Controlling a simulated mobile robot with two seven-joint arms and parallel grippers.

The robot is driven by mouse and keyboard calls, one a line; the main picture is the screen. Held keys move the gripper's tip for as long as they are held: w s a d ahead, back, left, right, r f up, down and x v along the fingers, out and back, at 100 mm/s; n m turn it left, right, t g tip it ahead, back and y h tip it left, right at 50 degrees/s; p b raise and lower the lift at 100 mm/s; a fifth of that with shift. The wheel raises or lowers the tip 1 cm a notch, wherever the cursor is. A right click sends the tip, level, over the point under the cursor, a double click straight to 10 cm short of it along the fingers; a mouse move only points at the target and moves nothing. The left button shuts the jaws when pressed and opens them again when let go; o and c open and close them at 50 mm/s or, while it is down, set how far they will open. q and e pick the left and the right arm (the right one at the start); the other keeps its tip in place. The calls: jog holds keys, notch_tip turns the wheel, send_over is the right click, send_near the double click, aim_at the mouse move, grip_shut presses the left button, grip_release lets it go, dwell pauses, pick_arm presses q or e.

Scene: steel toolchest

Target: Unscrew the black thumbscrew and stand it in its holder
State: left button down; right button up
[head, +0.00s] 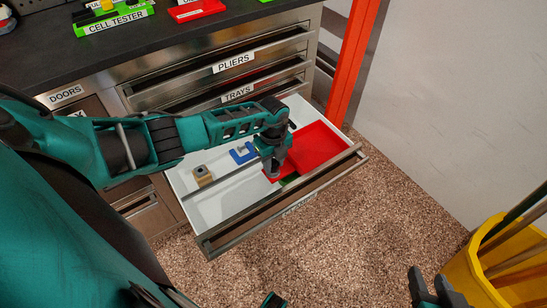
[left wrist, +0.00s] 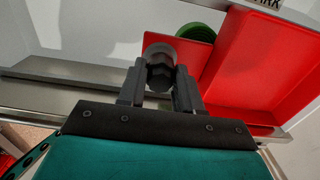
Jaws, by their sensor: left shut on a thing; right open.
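My left gripper (head: 271,172) is over the open drawer, at the near left part of the red tray (head: 318,143). In the left wrist view, its two fingers (left wrist: 160,92) are shut on the black faceted thumbscrew (left wrist: 160,74). A grey round part (left wrist: 160,49) shows just beyond the thumbscrew; I cannot tell whether they are joined. In the head view the gripper hides the thumbscrew. A tan block with a dark round top (head: 203,175) stands in the drawer's left part; I cannot tell if it is the holder. My right gripper (head: 431,287) is open at the bottom right, away from the drawer.
A blue clamp-like piece (head: 242,153) lies left of my left gripper. A green round thing (left wrist: 197,32) is beside the red tray. The drawer front (head: 290,207) forms a raised edge. A yellow bin with long handles (head: 480,265) stands right; the floor between is clear.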

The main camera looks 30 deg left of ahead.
pick_arm(q)
jog(key=shift+r+p, duration=0.4)
jog(key=shift+r, duration=0.05)
jog(key=shift+r+p, duration=0.95)
jog(key=shift+f+b, duration=1.45)
jog(key=shift+f, duration=0.3)
jog(key=c, duration=0.7)
grip_release()
